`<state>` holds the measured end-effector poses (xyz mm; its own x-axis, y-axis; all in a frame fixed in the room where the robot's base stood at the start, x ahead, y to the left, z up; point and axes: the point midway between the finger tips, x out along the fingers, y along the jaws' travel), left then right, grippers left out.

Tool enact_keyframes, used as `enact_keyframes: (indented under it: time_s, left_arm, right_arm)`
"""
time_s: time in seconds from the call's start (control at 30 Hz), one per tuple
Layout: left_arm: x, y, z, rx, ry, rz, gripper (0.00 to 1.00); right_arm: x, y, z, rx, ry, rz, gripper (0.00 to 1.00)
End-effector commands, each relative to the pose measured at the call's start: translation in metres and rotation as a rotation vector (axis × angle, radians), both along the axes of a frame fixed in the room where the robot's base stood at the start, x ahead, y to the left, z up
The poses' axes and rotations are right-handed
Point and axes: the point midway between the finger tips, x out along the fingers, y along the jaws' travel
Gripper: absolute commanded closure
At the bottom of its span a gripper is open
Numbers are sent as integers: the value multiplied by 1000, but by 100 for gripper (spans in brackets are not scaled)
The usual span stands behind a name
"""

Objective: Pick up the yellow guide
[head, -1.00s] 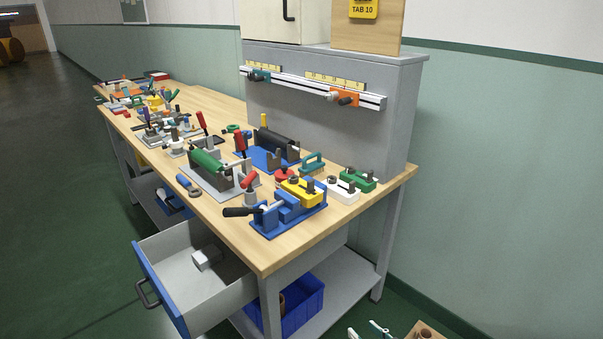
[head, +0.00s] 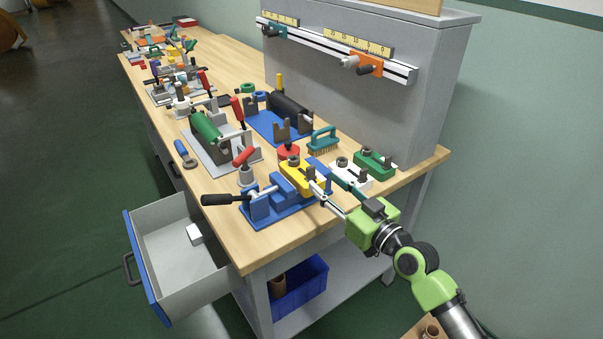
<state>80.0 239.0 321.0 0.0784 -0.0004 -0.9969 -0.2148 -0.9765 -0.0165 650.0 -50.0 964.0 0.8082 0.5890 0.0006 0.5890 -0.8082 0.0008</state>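The yellow guide (head: 297,177), a block with a dark knob on top, lies at the near end of the bench, just behind the blue vise-like fixture (head: 279,205). My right gripper (head: 322,178) reaches in from the lower right. Its two long fingers look spread apart, one silver and one teal, with their tips close to the guide's right end. I cannot tell whether a fingertip touches it. Nothing shows held between the fingers. My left gripper is not in view.
A white guide (head: 350,179) and a green guide (head: 374,164) sit right of the yellow one, close to my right fingers. A red round piece (head: 289,152) and a teal brush (head: 322,139) lie behind. An open drawer (head: 170,245) juts out at the left.

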Motion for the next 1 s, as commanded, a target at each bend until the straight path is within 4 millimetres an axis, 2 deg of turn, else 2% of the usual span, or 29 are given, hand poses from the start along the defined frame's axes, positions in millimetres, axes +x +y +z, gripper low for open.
enact_keyframes:
  time_s: [0.1,0.33,0.7,1.0]
  left_arm:
    - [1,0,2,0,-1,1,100]
    - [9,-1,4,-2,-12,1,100]
    - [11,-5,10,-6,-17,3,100]
    - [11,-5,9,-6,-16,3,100]
  right_arm:
    - [13,9,0,1,1,-1,63]
    - [23,17,0,0,0,-1,63]
    - [57,43,-2,0,0,-1,63]
    - [60,45,-2,-1,0,-2,63]
